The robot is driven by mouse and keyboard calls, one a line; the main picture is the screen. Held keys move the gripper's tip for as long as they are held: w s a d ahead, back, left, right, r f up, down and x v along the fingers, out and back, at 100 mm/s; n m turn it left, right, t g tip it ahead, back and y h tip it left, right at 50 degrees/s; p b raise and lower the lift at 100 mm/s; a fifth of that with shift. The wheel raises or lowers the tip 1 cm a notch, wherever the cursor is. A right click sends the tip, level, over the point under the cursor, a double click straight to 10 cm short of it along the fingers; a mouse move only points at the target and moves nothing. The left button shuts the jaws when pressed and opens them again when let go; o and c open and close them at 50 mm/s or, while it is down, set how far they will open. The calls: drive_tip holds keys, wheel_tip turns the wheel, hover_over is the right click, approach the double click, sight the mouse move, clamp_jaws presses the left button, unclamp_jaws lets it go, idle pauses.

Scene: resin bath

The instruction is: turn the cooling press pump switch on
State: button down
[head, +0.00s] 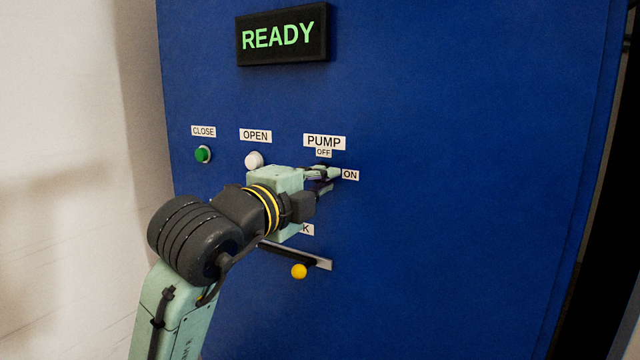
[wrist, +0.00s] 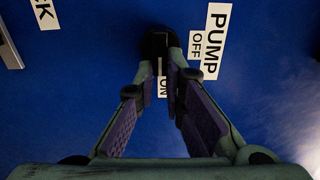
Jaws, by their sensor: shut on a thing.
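The pump switch is a dark round knob (wrist: 156,42) on the blue panel, below the PUMP label (head: 324,141) and the OFF label (head: 323,153). The ON label (head: 350,175) is to its right. My gripper (head: 326,177) reaches the panel from the left and covers most of the knob in the head view. In the wrist view, my gripper (wrist: 163,66) has its fingertips closed on the knob from both sides. A thin pale line on the knob shows between the fingertips and points toward the ON label (wrist: 163,87).
A green CLOSE button (head: 203,154) and a white OPEN button (head: 254,160) sit to the left. A lever with a yellow knob (head: 299,271) is below my gripper, its label partly hidden. A READY display (head: 283,35) is above. The panel's right side is bare.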

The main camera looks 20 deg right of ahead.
drive_tip(key=shift+s, duration=0.1)
drive_tip(key=c, duration=1.7)
unclamp_jaws()
drive_tip(key=v, duration=1.2)
